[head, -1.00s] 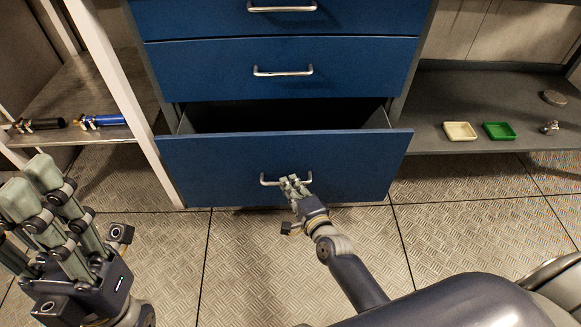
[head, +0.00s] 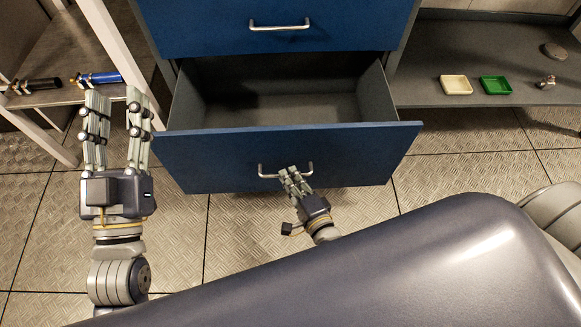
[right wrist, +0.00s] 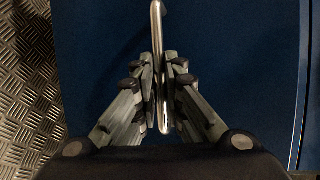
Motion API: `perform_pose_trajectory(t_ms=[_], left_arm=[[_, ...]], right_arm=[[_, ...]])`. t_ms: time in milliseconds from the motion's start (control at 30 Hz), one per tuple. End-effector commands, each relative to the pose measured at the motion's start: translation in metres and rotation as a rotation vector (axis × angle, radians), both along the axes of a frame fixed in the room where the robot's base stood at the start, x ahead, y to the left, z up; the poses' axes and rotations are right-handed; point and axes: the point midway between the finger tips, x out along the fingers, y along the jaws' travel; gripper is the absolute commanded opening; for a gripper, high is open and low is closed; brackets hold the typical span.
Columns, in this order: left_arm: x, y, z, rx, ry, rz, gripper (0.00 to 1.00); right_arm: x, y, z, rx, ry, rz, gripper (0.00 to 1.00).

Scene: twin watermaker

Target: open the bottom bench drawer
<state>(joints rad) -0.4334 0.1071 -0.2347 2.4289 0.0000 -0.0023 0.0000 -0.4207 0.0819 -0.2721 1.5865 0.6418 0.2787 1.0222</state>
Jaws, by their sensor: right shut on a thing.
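The bottom bench drawer (head: 350,160) has a blue front and stands well out from the bench in the head view. Its grey inside shows and looks empty. My right gripper (head: 290,174) is shut on the drawer's metal bar handle (head: 266,172). In the right wrist view the handle (right wrist: 157,30) runs between the two fingers of the gripper (right wrist: 163,85), with the blue drawer front (right wrist: 240,60) behind. My left gripper (head: 117,105) is open and empty, left of the drawer, with its fingers pointing toward the bench.
A closed blue drawer (head: 290,28) is above. The right shelf (head: 430,45) holds a cream tray (head: 456,85), a green tray (head: 495,86) and small metal parts. The left shelf holds a blue cylinder (head: 98,78) and a black one (head: 38,85). Patterned metal floor (head: 240,235) lies in front.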

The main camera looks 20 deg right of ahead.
Motion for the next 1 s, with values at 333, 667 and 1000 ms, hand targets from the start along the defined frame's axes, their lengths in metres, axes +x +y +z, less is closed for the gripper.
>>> perform_pose_trajectory(t_ms=[333, 667, 1000], left_arm=[[0.0027, 0.0003, -0.007, 0.011, 0.036, 0.003, 0.4], [0.0027, 0.0002, -0.0069, 0.01, 0.036, 0.003, 0.4], [0.0023, 0.0003, -0.0062, 0.009, 0.034, 0.002, 0.4]], right_arm=[[-0.0058, 0.0025, -0.0004, 0.0, 0.001, 0.002, 0.0], [-0.0056, 0.0024, -0.0005, 0.0, 0.001, 0.002, 0.3], [-0.0077, 0.0015, 0.0001, 0.0, 0.001, 0.001, 0.3]])
